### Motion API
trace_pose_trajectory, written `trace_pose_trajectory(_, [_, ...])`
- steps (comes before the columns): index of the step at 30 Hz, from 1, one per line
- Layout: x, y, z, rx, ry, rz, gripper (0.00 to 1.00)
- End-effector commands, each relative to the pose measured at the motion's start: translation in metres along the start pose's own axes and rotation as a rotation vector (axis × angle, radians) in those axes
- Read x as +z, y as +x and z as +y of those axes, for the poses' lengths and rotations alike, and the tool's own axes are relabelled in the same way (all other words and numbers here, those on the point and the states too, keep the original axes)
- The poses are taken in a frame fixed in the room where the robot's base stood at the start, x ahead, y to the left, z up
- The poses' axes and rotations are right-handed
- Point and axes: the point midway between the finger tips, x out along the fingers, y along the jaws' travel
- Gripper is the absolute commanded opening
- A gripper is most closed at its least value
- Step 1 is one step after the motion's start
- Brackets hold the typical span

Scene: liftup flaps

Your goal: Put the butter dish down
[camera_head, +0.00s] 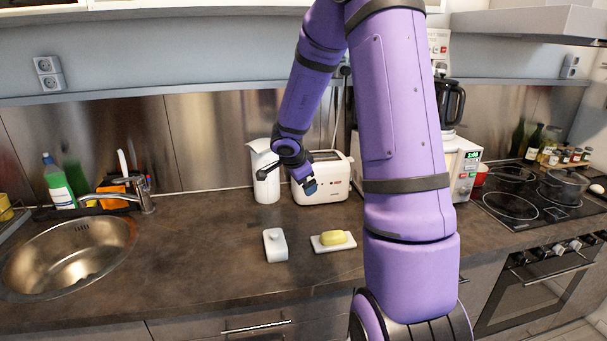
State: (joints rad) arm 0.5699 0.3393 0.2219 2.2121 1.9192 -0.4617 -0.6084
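A butter dish is in two parts on the dark counter. Its white lid (275,246) with a small knob stands on the left. Its white base (347,245) lies just to the right, with a yellow block of butter (333,238) on it. The lid and base are apart, with a narrow strip of counter between them. My gripper (308,186) hangs above and behind them, in front of the toaster, and touches neither part. No object shows in it. Its fingers are small and dark, so their opening is unclear.
A white kettle (266,188) and a white toaster (318,196) stand behind. A sink (70,262) with a tap (146,197) is at left, a stove (530,205) at right. The counter is clear between sink and lid. My arm hides the middle right.

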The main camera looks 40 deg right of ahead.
Motion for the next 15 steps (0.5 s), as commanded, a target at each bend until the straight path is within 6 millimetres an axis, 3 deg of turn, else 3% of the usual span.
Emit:
trace_pose_trajectory(1, [0.006, -0.026, -0.016, -0.101, -0.057, -0.015, 1.0])
trace_pose_trajectory(3, [0.015, -0.059, -0.033, -0.226, -0.139, -0.044, 1.0])
trace_pose_trajectory(7, [0.037, -0.123, -0.051, -0.428, -0.306, -0.111, 1.0])
trace_pose_trajectory(11, [0.062, -0.186, -0.049, -0.588, -0.49, -0.186, 1.0])
trace_pose_trajectory(15, [0.087, -0.248, -0.026, -0.708, -0.702, -0.264, 1.0])
